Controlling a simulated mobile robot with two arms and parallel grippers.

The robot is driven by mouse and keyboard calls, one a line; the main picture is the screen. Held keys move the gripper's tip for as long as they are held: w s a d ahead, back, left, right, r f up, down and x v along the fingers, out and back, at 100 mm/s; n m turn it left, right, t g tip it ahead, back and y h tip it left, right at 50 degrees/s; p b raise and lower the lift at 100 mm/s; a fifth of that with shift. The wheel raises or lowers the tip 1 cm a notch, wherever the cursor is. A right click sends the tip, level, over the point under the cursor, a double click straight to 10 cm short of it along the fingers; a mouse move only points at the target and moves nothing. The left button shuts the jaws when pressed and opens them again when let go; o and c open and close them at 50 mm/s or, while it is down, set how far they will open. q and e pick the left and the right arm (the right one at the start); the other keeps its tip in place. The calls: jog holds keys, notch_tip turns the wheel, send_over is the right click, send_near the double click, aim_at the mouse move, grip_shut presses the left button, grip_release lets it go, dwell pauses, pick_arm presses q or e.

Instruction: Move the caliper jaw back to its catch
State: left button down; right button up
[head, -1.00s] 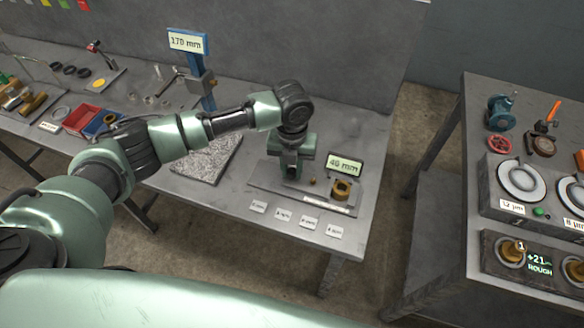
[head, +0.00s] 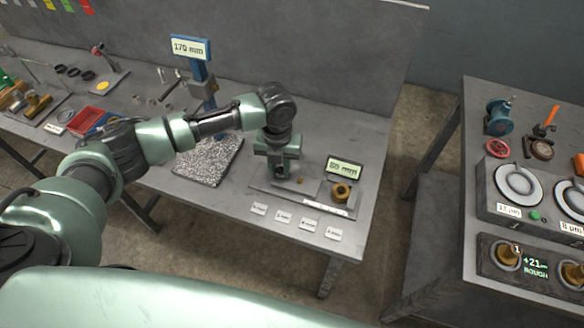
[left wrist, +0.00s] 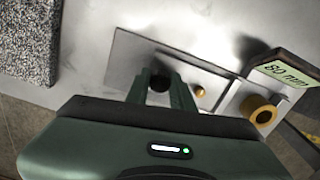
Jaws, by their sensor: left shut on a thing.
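The caliper is a flat grey plate (head: 261,185) on the bench, with a display (head: 344,170) and a brass ring (head: 341,191) at its right end. The display (left wrist: 285,72) reads 80 mm in the left wrist view. My left gripper (head: 281,177) points down over the plate's left part. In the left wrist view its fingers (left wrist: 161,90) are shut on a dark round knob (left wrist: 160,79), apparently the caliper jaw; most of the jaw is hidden. A small brass pin (left wrist: 200,91) stands on the plate just right of the fingers. I cannot tell which part is the catch.
A speckled granite slab (head: 209,160) lies left of the caliper. Behind it stands a blue gauge post (head: 202,75) showing 170 mm. Several small labels (head: 283,215) lie along the front edge. A second bench (head: 470,150) with gauges stands right, across a floor gap.

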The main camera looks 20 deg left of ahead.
pick_arm(q)
jog(key=shift+w+a+r, duration=0.1)
jog(key=shift+w+a, duration=0.05)
jog(key=shift+a, duration=1.1)
jog(key=c, duration=1.2)
grip_release()
jog(key=shift+a, duration=0.1)
jog(key=shift+d+r, duration=0.2)
jog(key=shift+r, duration=0.15)
notch_tip(320, 180, up, 7)
jog(key=b, duration=0.1)
jog(key=shift+a, duration=0.2)
